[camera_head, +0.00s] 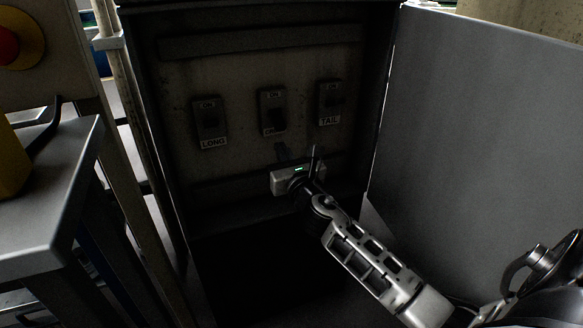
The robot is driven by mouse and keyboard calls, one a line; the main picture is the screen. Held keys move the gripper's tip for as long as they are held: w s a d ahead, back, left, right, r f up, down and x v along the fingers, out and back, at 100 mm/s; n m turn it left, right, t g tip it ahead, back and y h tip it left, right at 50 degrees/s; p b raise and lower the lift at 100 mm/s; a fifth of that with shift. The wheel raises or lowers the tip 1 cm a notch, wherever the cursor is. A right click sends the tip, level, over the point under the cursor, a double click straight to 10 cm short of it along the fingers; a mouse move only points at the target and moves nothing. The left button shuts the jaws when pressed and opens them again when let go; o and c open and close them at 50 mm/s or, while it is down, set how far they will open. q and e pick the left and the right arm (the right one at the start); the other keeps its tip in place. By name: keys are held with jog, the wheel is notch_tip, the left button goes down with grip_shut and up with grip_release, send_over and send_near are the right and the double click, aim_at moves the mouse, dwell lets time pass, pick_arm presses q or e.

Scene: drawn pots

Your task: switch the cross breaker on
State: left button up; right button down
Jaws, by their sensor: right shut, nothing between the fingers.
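The middle breaker (272,112) is on the back panel of the open cabinet. Its lower label is too dim to read fully, and an ON mark shows above its dark lever. The lever's exact position is hard to tell. My right gripper (313,155) is shut and empty, below and slightly right of the middle breaker. It appears apart from the lever. My left gripper is not in view.
The LONG breaker (209,122) is to the left and the TAIL breaker (330,102) to the right. The grey cabinet door (478,130) stands open at right. A grey table (45,200) and a red button (8,45) are at left.

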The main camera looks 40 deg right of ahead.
aim_at(278, 121)
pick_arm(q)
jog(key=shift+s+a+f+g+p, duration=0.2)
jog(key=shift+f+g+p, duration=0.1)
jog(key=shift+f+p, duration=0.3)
pick_arm(e)
jog(key=r, duration=0.3)
jog(key=shift+s+r, duration=0.25)
jog(key=shift+r, duration=0.1)
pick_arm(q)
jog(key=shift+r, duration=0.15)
pick_arm(e)
jog(key=shift+a, duration=0.1)
